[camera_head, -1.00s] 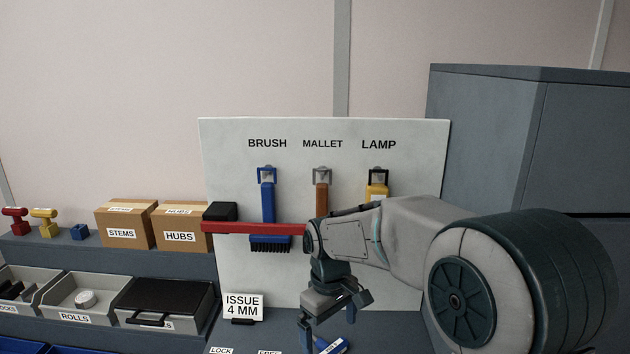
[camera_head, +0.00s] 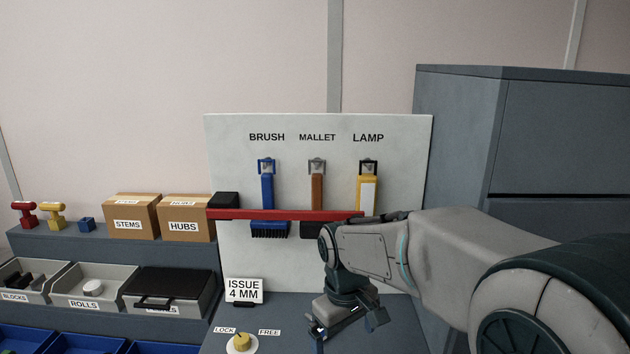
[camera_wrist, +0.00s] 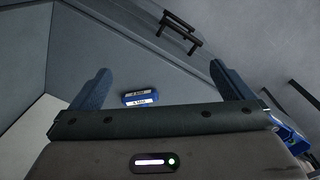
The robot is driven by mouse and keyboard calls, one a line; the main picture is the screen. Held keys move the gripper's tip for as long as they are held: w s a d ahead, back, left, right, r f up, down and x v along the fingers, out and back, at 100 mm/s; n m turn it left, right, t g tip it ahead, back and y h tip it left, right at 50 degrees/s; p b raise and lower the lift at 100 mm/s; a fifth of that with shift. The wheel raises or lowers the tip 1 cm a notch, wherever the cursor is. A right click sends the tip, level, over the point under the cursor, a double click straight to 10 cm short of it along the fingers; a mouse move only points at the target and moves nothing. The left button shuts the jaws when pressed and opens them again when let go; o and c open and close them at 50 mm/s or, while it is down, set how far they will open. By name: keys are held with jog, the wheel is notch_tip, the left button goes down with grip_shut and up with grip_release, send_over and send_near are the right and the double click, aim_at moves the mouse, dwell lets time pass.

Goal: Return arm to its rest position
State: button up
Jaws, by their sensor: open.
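My arm reaches in from the right in the head view, with my gripper (camera_head: 346,328) pointing down over the grey bench near the bottom. The fingertips are partly cut off or hard to make out there. In the wrist view my gripper (camera_wrist: 163,78) has its two blue fingers wide apart, with nothing between them. A small blue item with white labels (camera_wrist: 140,98) shows beyond the fingers, apart from them. Another blue thing (camera_wrist: 288,132) is partly visible at the right of the wrist view.
A red bar with a black end (camera_head: 280,214) crosses before the white board (camera_head: 270,260), close to my wrist. Brush (camera_head: 267,190), mallet (camera_head: 317,188) and lamp (camera_head: 367,187) hang there. A yellow knob (camera_head: 241,342) is left of my gripper; a grey cabinet (camera_head: 460,130) stands right.

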jog(key=s+d+m+t, duration=0.2)
jog(key=s+d+m, duration=0.4)
jog(key=s, duration=0.8)
jog(key=d, duration=0.3)
jog(key=shift+d+r+m+t, duration=0.15)
jog(key=shift+r+m+t, duration=0.15)
jog(key=shift+r+m, duration=0.1)
jog(key=shift+s, duration=0.1)
jog(key=shift+c, duration=0.3)
